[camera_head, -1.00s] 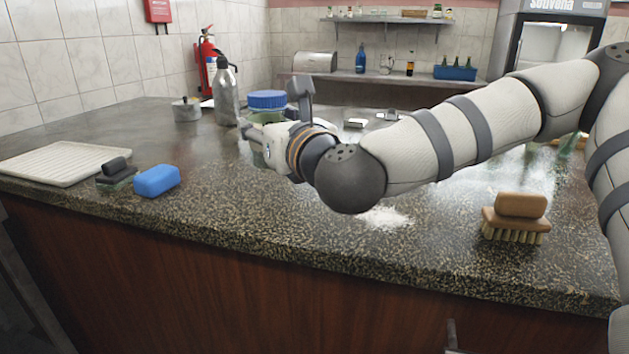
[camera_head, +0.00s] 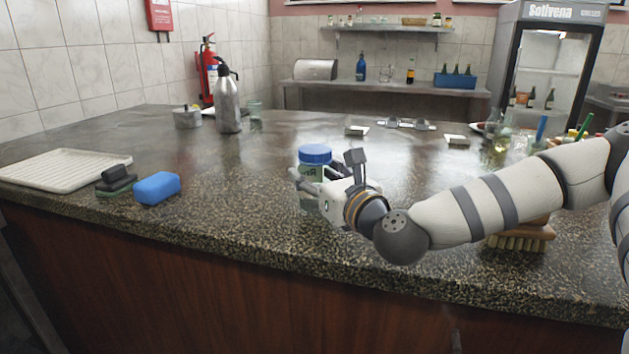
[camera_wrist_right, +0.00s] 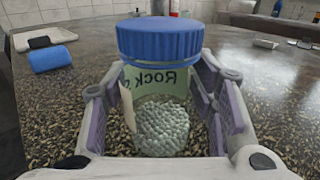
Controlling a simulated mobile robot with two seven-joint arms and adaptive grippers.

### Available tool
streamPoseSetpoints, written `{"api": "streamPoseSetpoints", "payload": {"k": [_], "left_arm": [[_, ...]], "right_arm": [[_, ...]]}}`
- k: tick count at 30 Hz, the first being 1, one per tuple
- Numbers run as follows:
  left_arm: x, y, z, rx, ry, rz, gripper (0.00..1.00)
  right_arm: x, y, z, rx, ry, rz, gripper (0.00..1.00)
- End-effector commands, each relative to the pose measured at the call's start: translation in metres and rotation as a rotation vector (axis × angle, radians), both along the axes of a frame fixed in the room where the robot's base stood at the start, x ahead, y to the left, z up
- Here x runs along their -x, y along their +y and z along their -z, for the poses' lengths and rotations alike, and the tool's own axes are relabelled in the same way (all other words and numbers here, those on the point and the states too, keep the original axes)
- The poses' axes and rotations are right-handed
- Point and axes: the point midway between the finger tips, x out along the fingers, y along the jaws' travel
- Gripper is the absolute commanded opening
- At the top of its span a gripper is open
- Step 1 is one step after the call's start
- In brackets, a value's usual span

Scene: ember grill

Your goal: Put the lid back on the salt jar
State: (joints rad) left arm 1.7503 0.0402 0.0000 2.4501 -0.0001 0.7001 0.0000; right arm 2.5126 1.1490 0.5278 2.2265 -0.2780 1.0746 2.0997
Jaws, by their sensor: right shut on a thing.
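The salt jar (camera_head: 309,174) is a clear jar with a green label and stands upright in the middle of the head view. In the right wrist view the jar (camera_wrist_right: 163,130) shows pale grains inside and lettering on its label. The blue lid (camera_head: 316,153) sits on top of the jar; it also shows in the right wrist view (camera_wrist_right: 160,38), level over the mouth. My right gripper (camera_head: 315,180) is shut on the jar's body below the lid, one finger on each side. I cannot tell whether the jar's base touches the counter. My left gripper is not in view.
A blue sponge (camera_head: 157,188), a dark scrubber (camera_head: 116,179) and a white ribbed tray (camera_head: 62,167) lie at left. A metal bottle (camera_head: 227,105) stands farther back. A wooden brush (camera_head: 522,240) is partly behind my right arm. The counter (camera_head: 235,190) left of the jar is clear.

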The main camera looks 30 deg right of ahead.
Motion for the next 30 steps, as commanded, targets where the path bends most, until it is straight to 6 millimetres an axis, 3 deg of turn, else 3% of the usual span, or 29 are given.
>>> {"api": "streamPoseSetpoints", "payload": {"k": [2, 14, 15, 17, 18, 30], "left_arm": [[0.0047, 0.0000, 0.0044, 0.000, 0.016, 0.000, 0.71], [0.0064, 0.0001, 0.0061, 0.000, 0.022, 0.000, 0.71], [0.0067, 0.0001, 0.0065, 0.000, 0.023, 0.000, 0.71], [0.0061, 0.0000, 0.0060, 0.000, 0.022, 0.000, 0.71], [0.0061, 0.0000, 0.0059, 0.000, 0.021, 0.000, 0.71], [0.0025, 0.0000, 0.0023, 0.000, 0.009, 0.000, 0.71]], "right_arm": [[-0.0007, 0.0000, 0.0139, -0.001, 0.008, 0.000, 0.00], [-0.0004, 0.0002, 0.0164, -0.001, 0.003, 0.000, 0.00], [-0.0002, 0.0001, 0.0174, -0.001, 0.004, 0.000, 0.54], [-0.0001, 0.0001, 0.0160, -0.001, 0.003, 0.000, 0.68], [-0.0001, 0.0001, 0.0158, -0.001, 0.002, 0.000, 0.72], [0.0003, 0.0002, 0.0085, -0.001, -0.002, 0.000, 0.72]]}}
